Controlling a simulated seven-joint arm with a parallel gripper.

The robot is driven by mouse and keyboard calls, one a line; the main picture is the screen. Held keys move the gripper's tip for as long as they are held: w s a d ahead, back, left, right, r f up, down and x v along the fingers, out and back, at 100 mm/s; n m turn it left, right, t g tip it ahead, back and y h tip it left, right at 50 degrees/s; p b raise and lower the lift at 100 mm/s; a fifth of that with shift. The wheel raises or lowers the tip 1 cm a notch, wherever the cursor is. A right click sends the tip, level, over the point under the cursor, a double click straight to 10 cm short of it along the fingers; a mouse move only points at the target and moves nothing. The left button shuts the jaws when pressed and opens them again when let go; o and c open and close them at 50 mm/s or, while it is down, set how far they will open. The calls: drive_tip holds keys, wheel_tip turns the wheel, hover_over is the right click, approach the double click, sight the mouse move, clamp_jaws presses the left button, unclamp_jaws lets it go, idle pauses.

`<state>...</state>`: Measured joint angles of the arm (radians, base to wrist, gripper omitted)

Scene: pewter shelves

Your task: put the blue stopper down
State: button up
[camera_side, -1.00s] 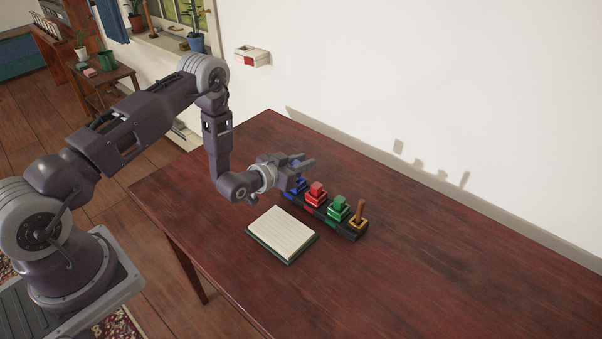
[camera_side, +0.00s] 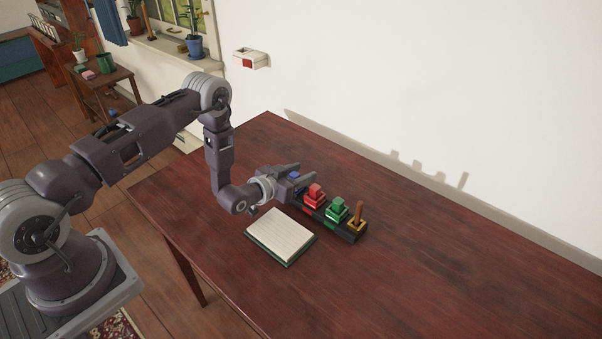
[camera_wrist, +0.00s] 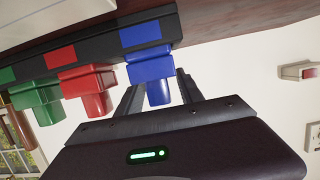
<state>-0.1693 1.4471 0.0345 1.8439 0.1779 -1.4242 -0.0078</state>
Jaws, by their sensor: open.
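The blue stopper (camera_side: 294,175) is at the left end of the black rack (camera_side: 346,235), mostly hidden by my gripper in the side view. In the wrist view the blue stopper (camera_wrist: 150,70) sits against the black rack (camera_wrist: 94,45), in line with a blue patch. My gripper (camera_side: 308,176) is open, with one finger on each side of the stopper's knob. Its fingers also show in the wrist view (camera_wrist: 157,88). I cannot tell whether either finger touches the knob.
A red stopper (camera_side: 315,194), a green stopper (camera_side: 336,209) and a brown peg on a yellow base (camera_side: 357,217) stand along the rack. An open notebook (camera_side: 280,235) lies in front. The table (camera_side: 430,280) is clear to the right. A wall (camera_side: 450,100) stands behind.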

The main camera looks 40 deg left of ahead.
drive_tip(key=v, duration=0.7)
drive_tip(key=shift+r, duration=0.1)
drive_tip(key=shift+g, duration=0.7)
drive_tip(key=w+r, duration=0.1)
drive_tip(key=r, duration=0.1)
drive_tip(key=w+r, duration=0.1)
drive_tip(key=r, duration=0.2)
drive_tip(key=w+r, duration=0.1)
drive_tip(key=r, duration=0.2)
drive_tip(key=shift+w+r, duration=0.2)
drive_tip(key=shift+w, duration=0.15)
wheel_tip(320, 180, up, 5)
hover_over(291, 176)
drive_tip(key=s+d+r+g, duration=0.25)
drive_tip(key=s+r, duration=0.25)
drive_tip(key=r, duration=0.5)
drive_tip(key=s+d+r+g, duration=0.1)
drive_tip(key=s+r, duration=0.3)
drive_tip(key=s, duration=0.8)
drive_tip(key=s+d+r+g, duration=0.2)
drive_tip(key=s+r, duration=0.3)
drive_tip(key=s, duration=0.7)
drive_tip(key=shift+g, duration=0.45)
drive_tip(key=shift+o, duration=0.5)
drive_tip(key=s+d+g, duration=0.1)
drive_tip(key=s, duration=0.6)
drive_tip(key=shift+s+f, duration=0.15)
drive_tip(key=shift+f, duration=0.25)
